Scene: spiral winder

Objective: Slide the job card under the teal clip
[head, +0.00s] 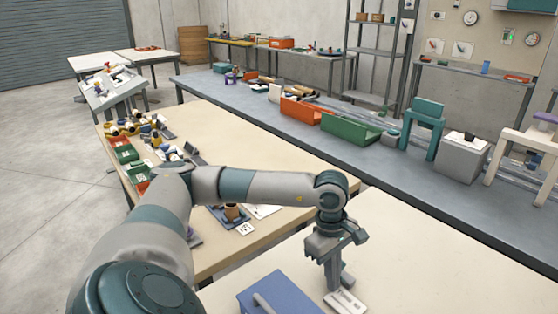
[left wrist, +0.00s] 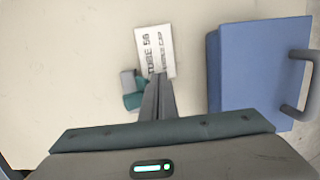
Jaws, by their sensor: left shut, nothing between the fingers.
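The job card (head: 346,302) lies flat on the pale table top. In the left wrist view the white card (left wrist: 154,48) shows dark print reading about "TUBE 56". My left gripper (head: 334,284) points down, shut and empty. In the left wrist view its fingertips (left wrist: 158,80) are over the card's near end; I cannot tell whether they touch it. The teal clip (left wrist: 134,100), with a grey part, sits just left of the fingers, close to the card's near left corner. The fingers partly hide that area, so the gap between card and clip is unclear. My right gripper is not in view.
A blue box (left wrist: 250,68) with a grey handle (left wrist: 299,85) stands right of the fingers; it also shows in the head view (head: 275,292). The table left of the card is clear. A long grey bench (head: 420,190) with bins runs behind.

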